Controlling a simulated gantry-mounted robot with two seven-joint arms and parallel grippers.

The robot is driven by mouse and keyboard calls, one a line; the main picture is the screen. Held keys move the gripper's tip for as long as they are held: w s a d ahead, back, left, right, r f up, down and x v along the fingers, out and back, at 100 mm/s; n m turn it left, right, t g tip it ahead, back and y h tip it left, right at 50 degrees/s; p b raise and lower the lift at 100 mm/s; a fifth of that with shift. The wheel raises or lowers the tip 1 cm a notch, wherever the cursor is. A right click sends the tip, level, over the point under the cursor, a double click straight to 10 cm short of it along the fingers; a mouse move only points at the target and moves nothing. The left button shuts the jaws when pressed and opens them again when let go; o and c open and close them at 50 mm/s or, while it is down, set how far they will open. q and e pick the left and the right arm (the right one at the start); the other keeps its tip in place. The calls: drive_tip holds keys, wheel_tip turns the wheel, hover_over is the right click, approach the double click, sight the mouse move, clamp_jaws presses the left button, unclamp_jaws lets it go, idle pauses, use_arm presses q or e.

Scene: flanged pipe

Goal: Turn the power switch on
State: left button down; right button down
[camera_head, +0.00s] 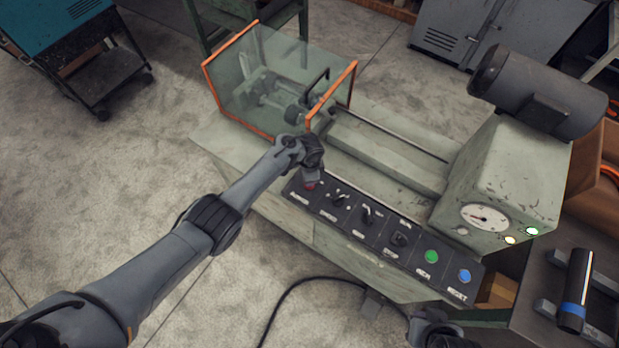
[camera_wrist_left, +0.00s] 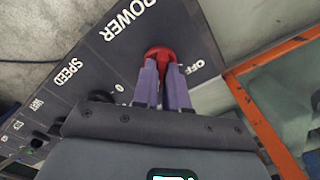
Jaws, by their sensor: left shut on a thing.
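The red power switch (camera_wrist_left: 158,54) is on the dark control panel (camera_wrist_left: 95,62), beside the POWER and OFF labels in the left wrist view. My left gripper (camera_wrist_left: 165,80) is shut on the red switch, its two purple fingers on either side of it. In the head view my left gripper (camera_head: 311,172) is at the panel's left end, and the switch shows as a small red patch (camera_head: 309,185) below it, mostly hidden. The switch's exact angle cannot be told. My right gripper (camera_head: 436,335) is at the bottom edge, dark and cut off, its fingers not clear.
The panel also has several black knobs (camera_head: 367,215), a green button (camera_head: 431,257) and a blue button (camera_head: 464,276). A clear guard with orange edges (camera_head: 209,88) stands behind my left gripper. A gauge (camera_head: 484,217) with lit lamps (camera_head: 532,231) is at the right.

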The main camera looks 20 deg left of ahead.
use_arm(q)
drive_tip(key=c, duration=1.2)
unclamp_jaws()
drive_tip(key=shift+o, duration=0.2)
drive_tip(key=shift+r+p, duration=0.4)
drive_tip(key=shift+r, duration=0.25)
wheel_tip(320, 180, up, 10)
drive_tip(key=p, duration=0.3)
drive_tip(key=shift+f, duration=0.25)
drive_tip(key=shift+s+f, duration=0.1)
